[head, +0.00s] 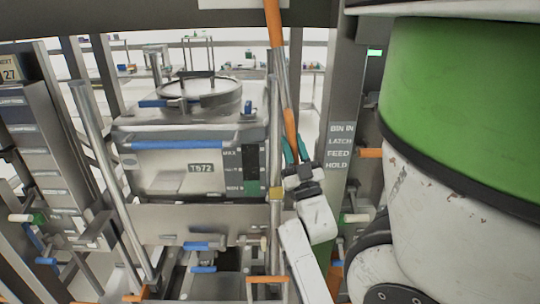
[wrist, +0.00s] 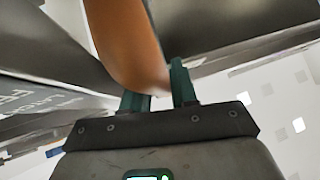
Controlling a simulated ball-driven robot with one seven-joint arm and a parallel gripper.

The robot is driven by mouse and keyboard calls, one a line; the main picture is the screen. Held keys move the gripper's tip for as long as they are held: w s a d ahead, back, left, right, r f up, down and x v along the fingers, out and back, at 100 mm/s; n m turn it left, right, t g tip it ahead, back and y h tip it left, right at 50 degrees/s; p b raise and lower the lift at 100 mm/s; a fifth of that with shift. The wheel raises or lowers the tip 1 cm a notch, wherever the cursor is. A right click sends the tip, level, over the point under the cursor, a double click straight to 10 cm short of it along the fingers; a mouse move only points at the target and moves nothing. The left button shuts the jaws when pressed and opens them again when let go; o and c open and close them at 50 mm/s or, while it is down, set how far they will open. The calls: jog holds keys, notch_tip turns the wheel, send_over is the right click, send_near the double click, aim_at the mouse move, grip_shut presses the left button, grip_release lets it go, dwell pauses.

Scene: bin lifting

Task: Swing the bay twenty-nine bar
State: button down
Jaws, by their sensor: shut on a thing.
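A long bar (head: 275,22) with orange ends and a grey middle runs from the top edge down in front of the bay, slightly tilted. Its lower orange grip (head: 290,122) ends at my gripper (head: 297,152). My gripper has green fingers and is shut on this grip. In the wrist view the orange grip (wrist: 125,40) fills the space at the fingers of my gripper (wrist: 160,88). A steel bin (head: 172,176) marked TB72, with a round lid and a blue front strip, sits behind and left of the bar. No number twenty-nine is readable.
A post (head: 340,150) labelled BIN IN, LATCH, FEED, HOLD stands just right of the bar. A sign (head: 10,68) reading 27 is at far left. A slanted steel tube (head: 100,150) stands left of the bin. Blue and orange handles (head: 203,245) stick out below.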

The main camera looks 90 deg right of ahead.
jog(key=shift+s+d+m+g, duration=0.1)
jog(key=shift+s+m+g, duration=0.5)
jog(key=shift+s, duration=0.4)
jog(key=c, duration=1)
grip_release()
jog(key=shift+o, duration=0.2)
jog(key=b+v, duration=0.4)
jog(key=v, duration=0.7)
jog(key=shift+b, duration=0.3)
jog(key=shift+w+d+f, duration=0.1)
jog(key=shift+w+d, duration=0.05)
jog(key=shift+d, duration=0.05)
